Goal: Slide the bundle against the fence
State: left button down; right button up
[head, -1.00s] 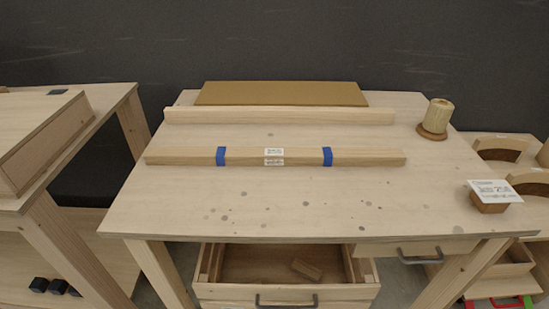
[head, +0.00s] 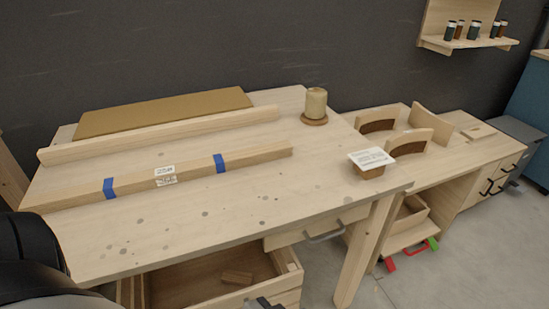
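The bundle (head: 130,184) is a long pale wood bar with two blue bands and white labels between them. It lies on the workbench top (head: 200,222). The fence (head: 160,135) is a long pale wooden rail behind the bundle, roughly parallel to it. A strip of bare bench top shows between them, so they are apart. No gripper fingers show in the head view. A black rounded part, probably of my own arm, covers the lower left corner and hides the bench's near left corner.
A tan board (head: 165,112) lies behind the fence. A wooden spool (head: 315,105) and a small block with a white card (head: 371,159) stand on the bench's right side. An open drawer (head: 215,279) juts out below. A side bench (head: 440,145) holds curved wooden forms.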

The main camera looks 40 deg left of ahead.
aim_at(110, 188)
jog(key=z, duration=0.5)
jog(key=k, duration=0.95)
jog(key=u, duration=1.25)
jog(key=i, duration=0.2)
jog(key=z, duration=0.05)
